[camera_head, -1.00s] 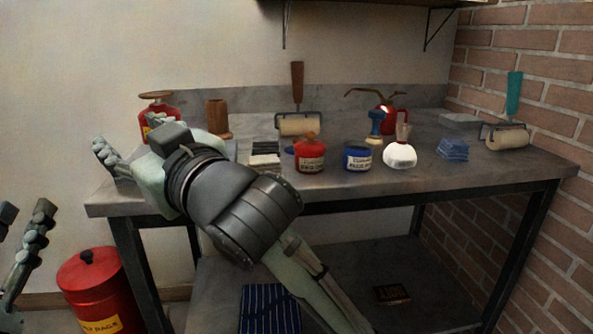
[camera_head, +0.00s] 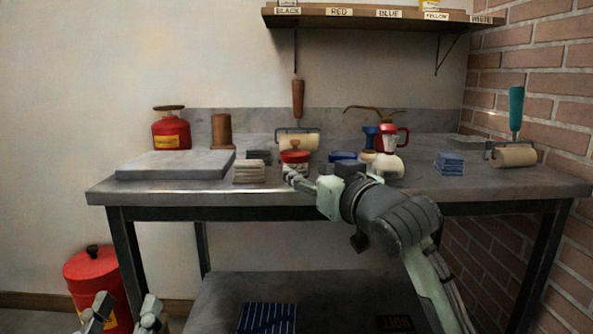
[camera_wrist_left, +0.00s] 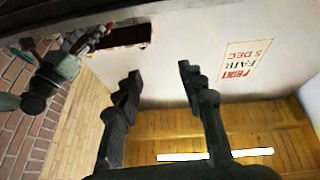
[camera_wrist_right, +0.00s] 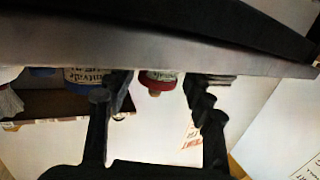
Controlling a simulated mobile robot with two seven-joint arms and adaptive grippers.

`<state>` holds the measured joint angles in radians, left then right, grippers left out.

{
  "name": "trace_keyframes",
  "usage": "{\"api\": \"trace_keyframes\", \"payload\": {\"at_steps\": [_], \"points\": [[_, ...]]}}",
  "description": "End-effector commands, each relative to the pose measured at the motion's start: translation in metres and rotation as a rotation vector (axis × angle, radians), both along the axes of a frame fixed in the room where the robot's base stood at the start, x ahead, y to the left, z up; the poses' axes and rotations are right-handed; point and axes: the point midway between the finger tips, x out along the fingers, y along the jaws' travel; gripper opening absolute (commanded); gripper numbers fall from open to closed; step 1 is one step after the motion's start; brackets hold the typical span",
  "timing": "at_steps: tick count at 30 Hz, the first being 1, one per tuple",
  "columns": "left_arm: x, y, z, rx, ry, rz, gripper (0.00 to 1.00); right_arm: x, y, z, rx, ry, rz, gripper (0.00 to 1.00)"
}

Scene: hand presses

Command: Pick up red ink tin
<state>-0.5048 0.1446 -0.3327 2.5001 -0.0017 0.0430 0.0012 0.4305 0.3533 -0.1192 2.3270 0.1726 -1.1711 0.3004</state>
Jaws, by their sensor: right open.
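The red ink tin (camera_head: 295,157), with a red lid and pale label, stands on the bench top towards the front. My right gripper (camera_head: 302,182) is just in front of it and hides its lower part. In the right wrist view, which is upside down, the red tin (camera_wrist_right: 159,80) shows between the tips of the open right gripper (camera_wrist_right: 158,88); I cannot tell whether they touch it. My left gripper (camera_head: 124,312) is low at the left, in front of the bench, open and empty; its spread fingers also show in the left wrist view (camera_wrist_left: 160,85).
The blue ink tin (camera_head: 343,156) stands right of the red one, partly behind my right arm. A stack of grey blocks (camera_head: 249,171) is close on its left, and a roller (camera_head: 298,139) is behind. A grey slab (camera_head: 176,165) lies on the left. A shelf (camera_head: 365,17) hangs above.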

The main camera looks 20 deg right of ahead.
Motion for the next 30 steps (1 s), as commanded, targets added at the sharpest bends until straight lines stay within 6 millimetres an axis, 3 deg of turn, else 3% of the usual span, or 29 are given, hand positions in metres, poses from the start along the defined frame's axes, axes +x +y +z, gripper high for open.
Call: {"api": "trace_keyframes", "payload": {"at_steps": [12,21,30], "points": [[-0.005,0.005,0.011,-0.031,-0.092,0.008,0.4,0.054,0.008,0.006,0.0,-0.001,-0.001,0.53],[-0.006,0.005,0.014,-0.035,-0.103,0.008,0.4,0.059,0.009,0.006,-0.002,-0.001,0.0,0.53],[-0.005,0.005,0.014,-0.035,-0.102,0.008,0.4,0.059,0.009,0.006,-0.001,-0.001,0.0,0.15]]}}
